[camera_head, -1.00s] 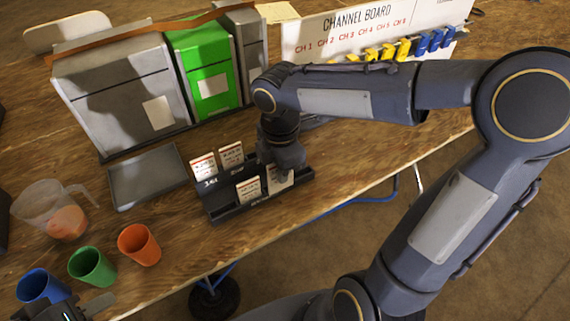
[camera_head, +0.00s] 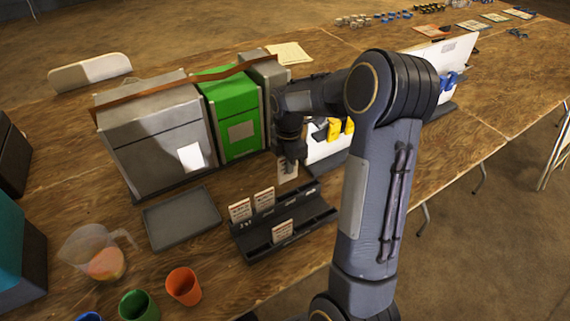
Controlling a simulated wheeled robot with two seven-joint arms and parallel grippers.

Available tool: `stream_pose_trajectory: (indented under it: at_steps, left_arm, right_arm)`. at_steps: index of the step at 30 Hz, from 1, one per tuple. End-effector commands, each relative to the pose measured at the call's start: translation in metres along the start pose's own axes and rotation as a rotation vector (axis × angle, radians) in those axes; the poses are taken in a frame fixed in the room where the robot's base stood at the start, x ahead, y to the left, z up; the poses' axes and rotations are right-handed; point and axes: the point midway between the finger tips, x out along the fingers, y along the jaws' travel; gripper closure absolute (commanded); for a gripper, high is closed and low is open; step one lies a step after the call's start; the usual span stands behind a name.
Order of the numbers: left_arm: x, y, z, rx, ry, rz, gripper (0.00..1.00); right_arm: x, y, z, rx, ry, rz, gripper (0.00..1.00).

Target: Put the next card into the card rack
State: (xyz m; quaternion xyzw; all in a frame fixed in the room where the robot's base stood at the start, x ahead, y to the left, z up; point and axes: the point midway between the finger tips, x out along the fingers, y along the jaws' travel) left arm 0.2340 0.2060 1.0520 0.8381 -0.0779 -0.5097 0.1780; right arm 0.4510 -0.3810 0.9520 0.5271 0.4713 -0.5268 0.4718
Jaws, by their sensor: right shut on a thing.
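The dark card rack (camera_head: 312,213) stands on the wooden table with two stepped rows. Two white cards with red and black print stand in its back row, a left one (camera_head: 240,210) and one beside it (camera_head: 264,198). Another card (camera_head: 283,231) stands in the front row. My right gripper (camera_head: 289,160) points down over the right part of the back row, shut on a white card (camera_head: 287,173). The card hangs roughly upright; its lower edge is close to the rack, and I cannot tell whether it touches. My left gripper is not in view.
Grey and green boxes (camera_head: 237,130) with a brown strap stand behind the rack. A flat grey tray (camera_head: 181,218) lies left of it. A measuring jug (camera_head: 100,254) and orange (camera_head: 183,286) and green cups (camera_head: 139,306) stand front left. The channel board (camera_head: 428,62) is partly hidden by my right arm.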

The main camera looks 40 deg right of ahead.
Motion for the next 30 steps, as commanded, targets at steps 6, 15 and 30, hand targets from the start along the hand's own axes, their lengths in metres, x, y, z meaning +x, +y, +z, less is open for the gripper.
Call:
stream_pose_trajectory:
  at_steps: [6,15,30]
  left_arm:
    - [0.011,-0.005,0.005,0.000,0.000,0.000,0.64]
    - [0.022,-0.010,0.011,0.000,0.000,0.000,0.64]
    - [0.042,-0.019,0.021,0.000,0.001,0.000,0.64]
  right_arm:
    - [0.015,0.000,-0.001,0.000,0.000,0.000,1.00]
    - [0.033,0.000,-0.001,0.000,0.001,-0.001,1.00]
    - [0.063,0.000,-0.001,0.000,0.001,0.000,1.00]
